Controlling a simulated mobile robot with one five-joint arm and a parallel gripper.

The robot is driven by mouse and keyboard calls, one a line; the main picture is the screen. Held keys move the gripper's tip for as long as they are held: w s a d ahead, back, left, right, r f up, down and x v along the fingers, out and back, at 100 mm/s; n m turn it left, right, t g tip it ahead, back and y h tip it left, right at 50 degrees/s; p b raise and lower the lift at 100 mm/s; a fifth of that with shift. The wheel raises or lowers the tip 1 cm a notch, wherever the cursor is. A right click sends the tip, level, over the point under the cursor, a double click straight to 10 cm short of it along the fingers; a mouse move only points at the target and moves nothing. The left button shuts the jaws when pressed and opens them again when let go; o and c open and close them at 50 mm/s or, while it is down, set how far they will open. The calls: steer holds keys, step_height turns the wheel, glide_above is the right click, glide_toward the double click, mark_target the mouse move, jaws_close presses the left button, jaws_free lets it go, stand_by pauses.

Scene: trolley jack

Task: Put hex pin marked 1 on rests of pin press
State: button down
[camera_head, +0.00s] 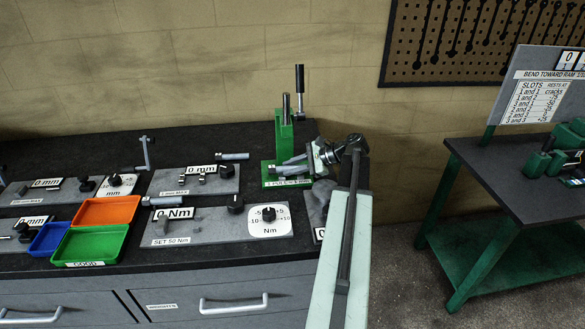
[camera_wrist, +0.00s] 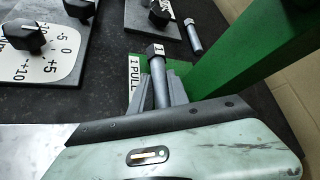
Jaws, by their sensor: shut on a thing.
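The green pin press (camera_head: 283,140) stands at the right end of the bench, with its upright column and a dark lever handle. Its green base also shows in the wrist view (camera_wrist: 182,68), with a white "1 PULL" label. My gripper (camera_wrist: 161,88) is shut on a grey hex pin (camera_wrist: 160,91). The pin's hex head, with a pale mark I read only doubtfully as 1, points away from my gripper. My gripper is also in the head view (camera_head: 306,160), low over the press base beside the column. The rests are hidden, so contact between pin and rests cannot be told.
Another hex pin (camera_head: 233,156) lies near the back of the bench, and one (camera_head: 160,201) lies by the torque plate (camera_head: 218,226). Orange (camera_head: 106,210), green (camera_head: 92,243) and blue (camera_head: 50,239) trays stand at left. The press column (camera_wrist: 245,62) rises close to my gripper's right.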

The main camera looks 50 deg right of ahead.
steer(key=shift+f, duration=0.2)
steer(key=c, duration=1.3)
jaws_free()
steer(key=shift+s, duration=0.1)
steer(key=shift+o, duration=0.2)
steer(key=shift+s+d+r+p, duration=0.15)
steer(key=shift+s+r+p, duration=0.05)
steer(key=shift+r+p, duration=0.4)
steer(key=shift+s+d+r+p, duration=0.1)
steer(key=shift+s+r+p, duration=0.1)
steer(key=shift+r+p, duration=0.35)
steer(key=p+v, duration=0.4)
steer(key=v, duration=0.6)
steer(key=shift+s+d+p, duration=0.2)
steer(key=shift+s+p, duration=0.1)
steer(key=shift+s, duration=0.05)
steer(key=shift+f, duration=0.1)
